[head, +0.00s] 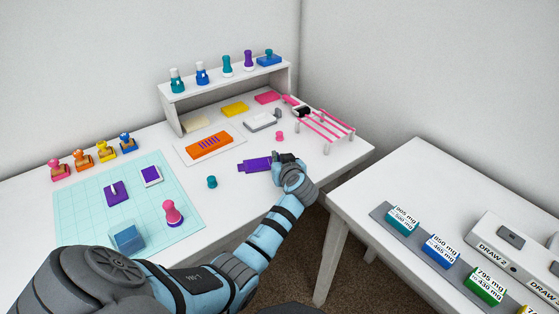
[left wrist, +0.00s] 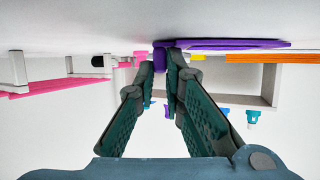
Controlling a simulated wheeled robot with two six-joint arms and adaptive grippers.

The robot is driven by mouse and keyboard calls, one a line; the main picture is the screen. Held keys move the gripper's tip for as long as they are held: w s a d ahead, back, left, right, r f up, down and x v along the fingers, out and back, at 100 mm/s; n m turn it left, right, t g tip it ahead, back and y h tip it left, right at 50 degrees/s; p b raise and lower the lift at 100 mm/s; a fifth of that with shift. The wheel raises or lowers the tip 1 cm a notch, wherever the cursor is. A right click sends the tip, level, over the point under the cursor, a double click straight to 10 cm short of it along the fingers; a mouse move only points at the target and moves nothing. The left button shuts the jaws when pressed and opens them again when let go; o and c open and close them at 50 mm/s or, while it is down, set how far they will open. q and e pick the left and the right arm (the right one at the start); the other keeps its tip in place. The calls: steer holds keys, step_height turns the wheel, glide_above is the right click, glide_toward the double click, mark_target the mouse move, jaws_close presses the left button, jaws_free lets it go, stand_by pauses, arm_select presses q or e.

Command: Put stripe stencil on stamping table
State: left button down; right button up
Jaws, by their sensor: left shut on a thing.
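My left gripper (head: 282,160) is shut on a flat purple plate (head: 255,165) by its small tab at the right end. In the left wrist view the fingers (left wrist: 168,68) close around the purple tab (left wrist: 159,58), and the plate (left wrist: 225,44) stretches off to the right, level with and close to the white table. I cannot make out stripes on this plate. An orange plate with purple stripes (head: 209,145) lies on a white board (head: 184,157) left of my gripper. The right gripper is not in view.
A pink-railed rack (head: 325,127) stands right of the gripper. A teal knob (head: 212,182), a pink knob (head: 280,136) and a grey-white stapler-like item (head: 262,121) are nearby. A shelf (head: 222,80) stands behind.

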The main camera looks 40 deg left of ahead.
arm_select(q)
steer(key=shift+f, duration=0.2)
steer(key=c, duration=1.7)
jaws_free()
steer(key=shift+r, duration=0.1)
steer(key=shift+r, duration=0.25)
steer(key=p+v, duration=0.2)
steer(key=v, duration=1)
steer(key=shift+d+f+p, duration=0.1)
steer(key=shift+p, duration=0.3)
